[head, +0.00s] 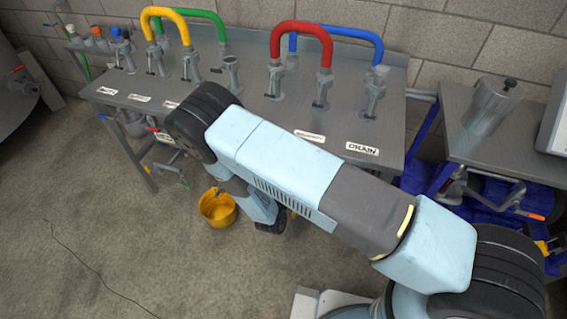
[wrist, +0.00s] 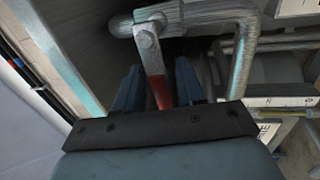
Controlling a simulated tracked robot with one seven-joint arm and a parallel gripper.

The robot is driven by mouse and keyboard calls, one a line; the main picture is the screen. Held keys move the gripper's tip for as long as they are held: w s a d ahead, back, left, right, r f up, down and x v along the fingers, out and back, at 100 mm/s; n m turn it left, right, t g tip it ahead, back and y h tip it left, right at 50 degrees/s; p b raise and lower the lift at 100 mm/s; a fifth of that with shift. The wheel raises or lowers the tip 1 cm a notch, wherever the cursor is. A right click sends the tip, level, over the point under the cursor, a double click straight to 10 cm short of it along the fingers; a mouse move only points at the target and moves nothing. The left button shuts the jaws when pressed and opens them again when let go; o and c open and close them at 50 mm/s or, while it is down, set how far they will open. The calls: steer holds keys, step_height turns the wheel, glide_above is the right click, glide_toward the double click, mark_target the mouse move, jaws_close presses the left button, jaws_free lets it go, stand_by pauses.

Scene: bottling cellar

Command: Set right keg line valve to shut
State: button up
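In the wrist view, a valve lever (wrist: 153,60) with a bare metal shank and a red grip is bolted to a grey metal pipe (wrist: 205,17). The lever runs down the picture from its bolt, slightly slanted. My gripper (wrist: 158,88) is open, one dark blue finger on each side of the red grip, with gaps visible between. I cannot tell whether either finger touches it, nor from the view alone whether this is the right keg line valve. In the head view my arm hides the gripper and this lever.
A grey metal bench (head: 245,104) carries red, blue, yellow and green hoses on metal fittings. A yellow bucket (head: 217,208) stands on the floor beside my arm. A second bench (head: 520,125) at right holds a metal jug (head: 490,108). Floor at left is mostly clear, with a thin cable.

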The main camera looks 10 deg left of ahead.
steer(key=v, duration=1.3)
steer(key=shift+s, duration=0.4)
steer(key=shift+f, duration=0.1)
